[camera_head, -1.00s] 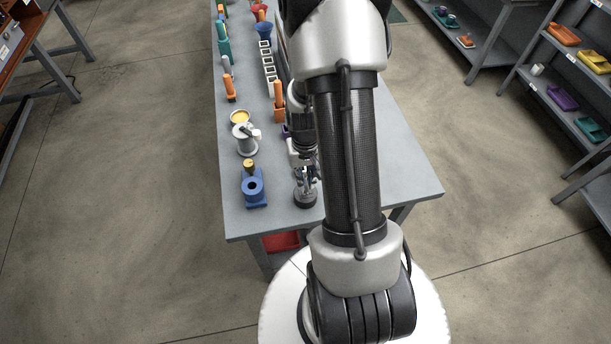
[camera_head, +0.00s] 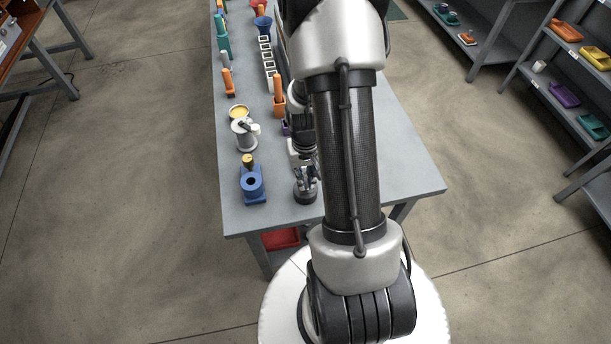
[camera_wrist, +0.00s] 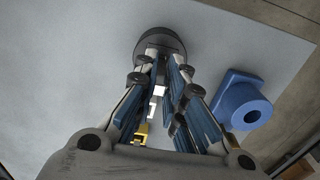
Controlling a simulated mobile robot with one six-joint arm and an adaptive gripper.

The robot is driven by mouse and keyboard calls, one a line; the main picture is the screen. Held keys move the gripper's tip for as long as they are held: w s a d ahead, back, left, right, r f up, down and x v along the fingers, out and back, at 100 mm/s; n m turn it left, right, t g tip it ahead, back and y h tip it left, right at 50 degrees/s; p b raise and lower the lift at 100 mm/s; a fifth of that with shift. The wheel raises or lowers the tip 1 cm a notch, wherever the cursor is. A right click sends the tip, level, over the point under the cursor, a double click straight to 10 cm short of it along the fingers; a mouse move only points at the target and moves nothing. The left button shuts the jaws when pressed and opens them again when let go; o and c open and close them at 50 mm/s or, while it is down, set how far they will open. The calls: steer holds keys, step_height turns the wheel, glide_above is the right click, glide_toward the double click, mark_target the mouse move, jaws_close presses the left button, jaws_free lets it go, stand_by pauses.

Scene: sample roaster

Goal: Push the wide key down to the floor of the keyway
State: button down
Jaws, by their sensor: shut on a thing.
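My gripper (camera_head: 305,183) is low over the near part of the grey bench, at a dark round piece (camera_head: 306,196) that stands on the bench top. In the wrist view my fingertips (camera_wrist: 166,62) meet the dark round piece (camera_wrist: 160,41). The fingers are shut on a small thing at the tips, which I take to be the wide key. The key itself is hidden by the fingertips. I cannot see the keyway or how deep the key sits.
A blue block with a round hole (camera_head: 252,185) stands just left of my gripper; it also shows in the wrist view (camera_wrist: 243,100). A grey-white cylinder (camera_head: 245,137) and an orange holder (camera_head: 278,105) stand farther back.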

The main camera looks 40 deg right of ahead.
steer(key=shift+f+b, duration=0.6)
steer(key=shift+f, duration=0.2)
steer(key=c, duration=1.6)
jaws_free()
step_height(320, 180, up, 12)
